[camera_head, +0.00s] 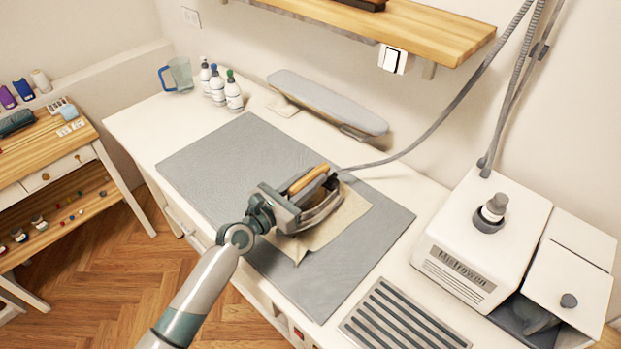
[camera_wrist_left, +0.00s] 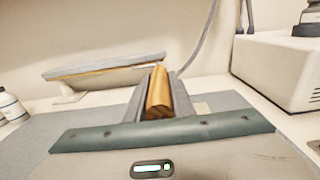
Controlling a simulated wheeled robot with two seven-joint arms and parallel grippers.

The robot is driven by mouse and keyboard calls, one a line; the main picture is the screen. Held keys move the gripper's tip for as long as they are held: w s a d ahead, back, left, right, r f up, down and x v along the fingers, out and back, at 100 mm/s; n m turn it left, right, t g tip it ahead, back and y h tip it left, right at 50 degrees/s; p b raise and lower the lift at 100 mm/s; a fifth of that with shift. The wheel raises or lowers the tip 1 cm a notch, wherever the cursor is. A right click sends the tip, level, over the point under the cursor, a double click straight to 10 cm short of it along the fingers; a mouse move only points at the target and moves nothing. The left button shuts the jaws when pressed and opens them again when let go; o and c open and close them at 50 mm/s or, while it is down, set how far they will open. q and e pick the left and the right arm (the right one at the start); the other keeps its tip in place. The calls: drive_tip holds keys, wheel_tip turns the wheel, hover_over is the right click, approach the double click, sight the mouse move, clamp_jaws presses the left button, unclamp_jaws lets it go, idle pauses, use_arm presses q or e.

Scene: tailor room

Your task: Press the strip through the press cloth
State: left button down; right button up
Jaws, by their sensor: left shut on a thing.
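My left gripper (camera_head: 287,208) is shut on the wooden handle of an iron (camera_head: 325,207), whose handle (camera_wrist_left: 158,92) also shows in the left wrist view. The iron is over a beige press cloth (camera_head: 344,223) lying on a grey ironing mat (camera_head: 220,160). I cannot tell whether the soleplate touches the cloth. The strip is not visible; the cloth, iron and gripper may cover it. My right gripper is not in view.
A grey sleeve board (camera_head: 328,101) stands behind the mat, with bottles (camera_head: 218,88) and a measuring jug (camera_head: 178,75) to its left. A white steam station (camera_head: 481,240) and a slotted metal rest (camera_head: 400,318) are at the right. The iron's hose runs up the wall.

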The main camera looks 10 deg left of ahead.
use_arm(q)
drive_tip(key=shift+w, duration=0.1)
drive_tip(key=shift+f+b, duration=0.15)
drive_tip(key=shift+b, duration=0.15)
drive_tip(key=shift+f+b, duration=0.55)
drive_tip(key=shift+f, duration=0.1)
drive_tip(key=shift+s+d, duration=0.2)
drive_tip(key=shift+s+d+p, duration=0.3)
drive_tip(key=shift+d+p, duration=0.15)
drive_tip(key=shift+p, duration=0.05)
drive_tip(key=shift+s+d+f, duration=0.1)
drive_tip(key=shift+s+d, duration=0.05)
drive_tip(key=shift+d, duration=0.05)
drive_tip(key=shift+a, duration=0.1)
idle(0.5)
